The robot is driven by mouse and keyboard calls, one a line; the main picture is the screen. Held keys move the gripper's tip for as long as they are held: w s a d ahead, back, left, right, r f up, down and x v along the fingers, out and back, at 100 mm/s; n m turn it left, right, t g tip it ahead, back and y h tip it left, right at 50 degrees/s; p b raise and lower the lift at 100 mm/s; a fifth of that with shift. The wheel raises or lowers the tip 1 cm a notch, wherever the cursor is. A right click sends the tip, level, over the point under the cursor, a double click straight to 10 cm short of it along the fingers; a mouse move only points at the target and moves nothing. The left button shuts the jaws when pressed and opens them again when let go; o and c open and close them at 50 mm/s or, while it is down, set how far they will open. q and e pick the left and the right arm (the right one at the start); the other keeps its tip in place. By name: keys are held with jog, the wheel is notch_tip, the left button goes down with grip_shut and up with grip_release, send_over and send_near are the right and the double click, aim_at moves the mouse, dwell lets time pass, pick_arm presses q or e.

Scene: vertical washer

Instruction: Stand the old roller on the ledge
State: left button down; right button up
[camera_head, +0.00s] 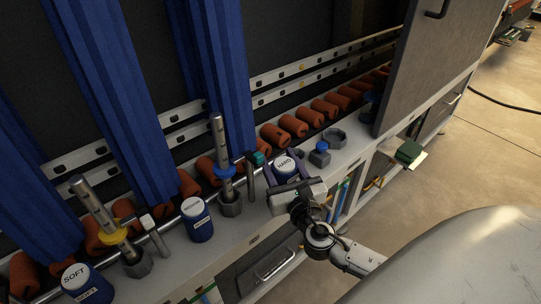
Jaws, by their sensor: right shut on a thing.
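My right gripper (286,164) is shut around a blue cylinder with a white top marked HARD (286,168), at the ledge (262,215). The gripper hides its lower part, so I cannot tell whether it touches the ledge. Two tall grey metal rods stand on the ledge in hexagonal bases, one with a blue collar (224,170) and one with a yellow collar (114,236). Reddish-orange rollers (274,136) lie in a row behind the ledge. Nothing marks which thing is the old roller. My left gripper is out of view.
A white-topped blue can (196,219) and a SOFT can (78,285) stand on the ledge. A grey piece with a blue cap (320,154) and a hexagonal nut (334,138) stand right of my gripper. Blue curtains (215,70) hang behind.

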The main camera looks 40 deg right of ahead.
jog(key=w+f+b, duration=0.1)
jog(key=w, duration=0.1)
jog(key=w+d+f, duration=0.1)
jog(key=w, duration=0.1)
jog(key=w+d+f+b, duration=0.1)
jog(key=w, duration=0.1)
jog(key=shift+w+f+b, duration=0.15)
jog(key=shift+w+b, duration=0.1)
jog(key=shift+b, duration=0.05)
jog(key=shift+f, duration=0.2)
jog(key=shift+r, duration=0.15)
jog(key=shift+f, duration=0.25)
jog(key=o, duration=1)
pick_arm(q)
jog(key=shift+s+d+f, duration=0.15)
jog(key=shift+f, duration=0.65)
pick_arm(e)
jog(key=shift+o, duration=0.9)
jog(key=shift+r, duration=0.15)
